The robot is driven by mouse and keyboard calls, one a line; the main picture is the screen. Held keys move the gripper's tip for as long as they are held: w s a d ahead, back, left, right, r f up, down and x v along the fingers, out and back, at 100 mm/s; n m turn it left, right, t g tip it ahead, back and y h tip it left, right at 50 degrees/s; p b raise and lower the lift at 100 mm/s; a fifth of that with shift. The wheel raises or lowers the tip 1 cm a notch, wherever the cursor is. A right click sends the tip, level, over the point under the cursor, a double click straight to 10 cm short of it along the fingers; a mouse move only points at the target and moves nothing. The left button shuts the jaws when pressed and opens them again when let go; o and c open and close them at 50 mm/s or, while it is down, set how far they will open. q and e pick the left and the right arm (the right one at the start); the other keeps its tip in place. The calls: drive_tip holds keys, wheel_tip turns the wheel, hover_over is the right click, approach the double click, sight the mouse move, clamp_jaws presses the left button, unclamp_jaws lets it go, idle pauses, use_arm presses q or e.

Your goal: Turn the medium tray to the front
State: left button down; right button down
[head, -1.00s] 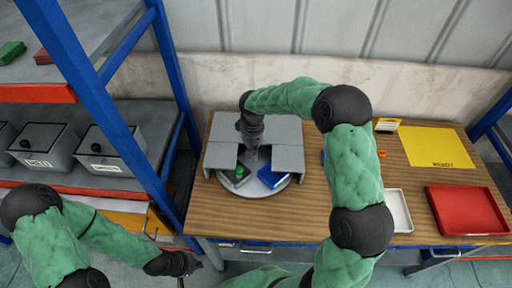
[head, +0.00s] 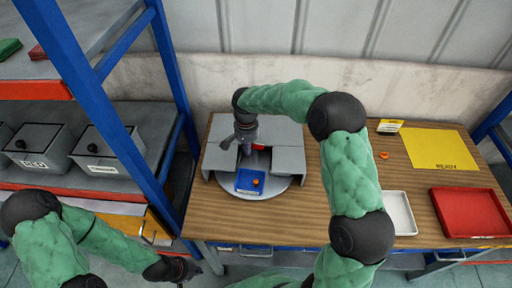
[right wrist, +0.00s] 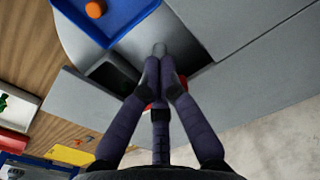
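A grey round turntable (head: 262,191) sits on the wooden table inside a grey housing (head: 289,160) with an open front. A blue tray (head: 242,183) with a small orange piece (head: 255,182) is at its front; it also shows in the right wrist view (right wrist: 135,22). A red thing (head: 260,147) shows partly behind it. No size label is readable on the trays. My right gripper (head: 246,150) reaches down into the housing behind the blue tray. In the right wrist view its fingers (right wrist: 160,65) are together at a small grey peg; a grip on it is unclear. My left gripper (head: 187,270) is low at the left, fingers unclear.
To the right lie a white tray (head: 399,212), a red tray (head: 469,212), a yellow mat (head: 438,149) and an orange ring (head: 384,155). A blue-posted shelf with grey bins (head: 104,150) stands left. My right arm crosses the table's middle.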

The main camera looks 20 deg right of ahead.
wheel_tip(320, 180, up, 6)
drive_tip(key=p, duration=0.4)
idle(0.4)
drive_tip(key=shift+s, duration=0.1)
